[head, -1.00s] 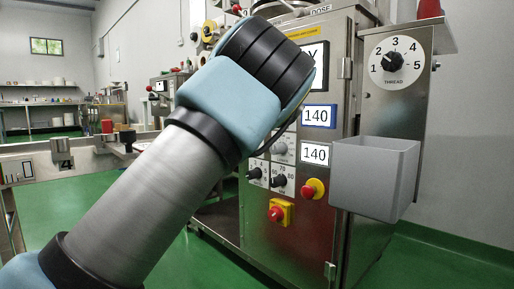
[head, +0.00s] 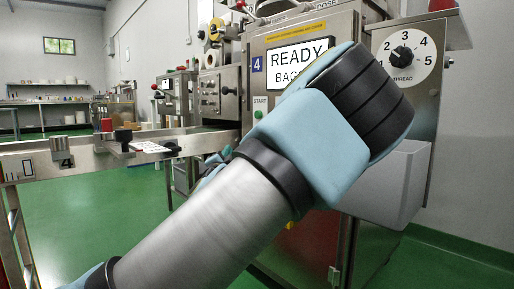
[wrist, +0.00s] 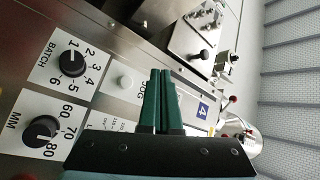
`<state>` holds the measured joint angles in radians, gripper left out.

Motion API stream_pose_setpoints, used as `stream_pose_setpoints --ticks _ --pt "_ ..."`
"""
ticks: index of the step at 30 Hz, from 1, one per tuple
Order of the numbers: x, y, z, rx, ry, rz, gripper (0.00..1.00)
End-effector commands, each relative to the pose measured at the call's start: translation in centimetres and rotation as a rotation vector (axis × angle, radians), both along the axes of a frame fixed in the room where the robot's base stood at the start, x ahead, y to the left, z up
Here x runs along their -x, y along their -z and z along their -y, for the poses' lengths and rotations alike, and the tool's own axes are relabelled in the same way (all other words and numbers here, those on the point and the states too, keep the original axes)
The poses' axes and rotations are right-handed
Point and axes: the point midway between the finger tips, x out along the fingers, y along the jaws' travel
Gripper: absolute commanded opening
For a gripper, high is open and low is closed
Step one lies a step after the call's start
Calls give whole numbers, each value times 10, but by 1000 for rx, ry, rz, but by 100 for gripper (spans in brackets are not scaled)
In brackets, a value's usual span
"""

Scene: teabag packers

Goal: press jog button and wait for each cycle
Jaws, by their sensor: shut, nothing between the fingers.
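The packing machine (head: 300,27) stands ahead, its screen (head: 297,62) reading "READY" over a partly hidden "BAG..." line. In the wrist view, the pale round jog button (wrist: 124,82) sits on a white plate marked "JOG", left of my fingers. My gripper (wrist: 161,72) has its green fingers shut together with nothing between them. The tips are beside the button in the picture; I cannot tell how far they are from the panel. In the head view my arm hides the jog button and most of my gripper.
The BATCH knob (wrist: 73,64) and MM knob (wrist: 42,130) are left of my fingers in the wrist view. A grey bin (head: 395,185) and a thread dial (head: 403,57) are at the machine's right. A metal conveyor (head: 90,157) extends left. Green floor is open at left.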

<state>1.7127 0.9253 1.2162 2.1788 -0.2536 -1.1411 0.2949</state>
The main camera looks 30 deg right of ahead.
Motion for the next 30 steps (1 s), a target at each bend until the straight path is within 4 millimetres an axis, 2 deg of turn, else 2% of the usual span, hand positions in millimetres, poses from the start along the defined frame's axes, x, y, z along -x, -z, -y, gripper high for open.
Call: stream_pose_setpoints --ticks 18,24,30 --pt "-14 0 72 0 1 0 0" --pt "-16 0 82 -1 0 0 0" --pt "-16 1 84 -1 0 -1 0"
